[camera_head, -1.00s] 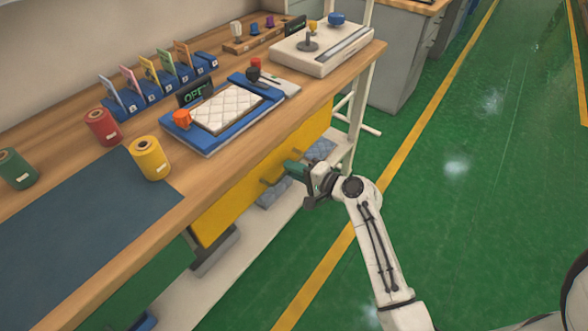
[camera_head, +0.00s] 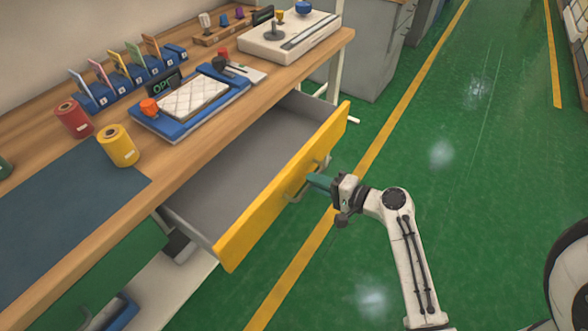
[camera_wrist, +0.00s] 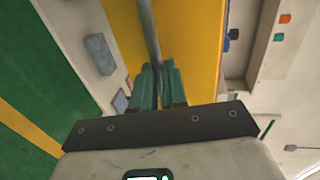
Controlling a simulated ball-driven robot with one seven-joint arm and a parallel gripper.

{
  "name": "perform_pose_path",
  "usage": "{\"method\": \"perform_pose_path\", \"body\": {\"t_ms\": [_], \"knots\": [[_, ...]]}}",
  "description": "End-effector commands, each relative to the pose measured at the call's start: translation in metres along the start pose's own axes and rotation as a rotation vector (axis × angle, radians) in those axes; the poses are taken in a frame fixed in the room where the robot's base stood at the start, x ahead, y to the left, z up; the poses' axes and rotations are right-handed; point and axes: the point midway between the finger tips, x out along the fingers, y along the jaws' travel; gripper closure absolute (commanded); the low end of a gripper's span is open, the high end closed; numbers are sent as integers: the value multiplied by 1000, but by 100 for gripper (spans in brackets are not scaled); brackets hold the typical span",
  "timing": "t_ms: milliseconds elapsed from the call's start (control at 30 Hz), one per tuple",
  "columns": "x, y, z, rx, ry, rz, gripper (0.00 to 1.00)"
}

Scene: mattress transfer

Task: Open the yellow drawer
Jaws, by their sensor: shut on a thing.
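The yellow drawer (camera_head: 270,205) is pulled out from under the wooden bench, and its grey inside (camera_head: 235,165) shows empty where visible. Its yellow front also shows in the wrist view (camera_wrist: 195,50). My gripper (camera_head: 308,184) is at the drawer front with its green fingers shut on the metal bar handle (camera_head: 296,190). In the wrist view the fingers (camera_wrist: 160,82) close around the handle bar (camera_wrist: 148,35). The part of the bar between the fingertips is hidden.
The wooden bench (camera_head: 285,85) carries yellow and red spools, a blue tray with a quilted white pad, and a white control box. A green drawer (camera_head: 110,275) lies at lower left. Green floor (camera_head: 430,180) is open at the right.

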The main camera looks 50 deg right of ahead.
Motion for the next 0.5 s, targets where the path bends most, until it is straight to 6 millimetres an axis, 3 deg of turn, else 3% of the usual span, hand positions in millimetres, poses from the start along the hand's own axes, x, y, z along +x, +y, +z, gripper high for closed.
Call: {"method": "perform_pose_path", "body": {"t_ms": [33,200,500], "knots": [[-17,6,0,2,2,5,100],[-60,14,0,2,2,4,100],[-102,22,0,1,1,2,100]]}}
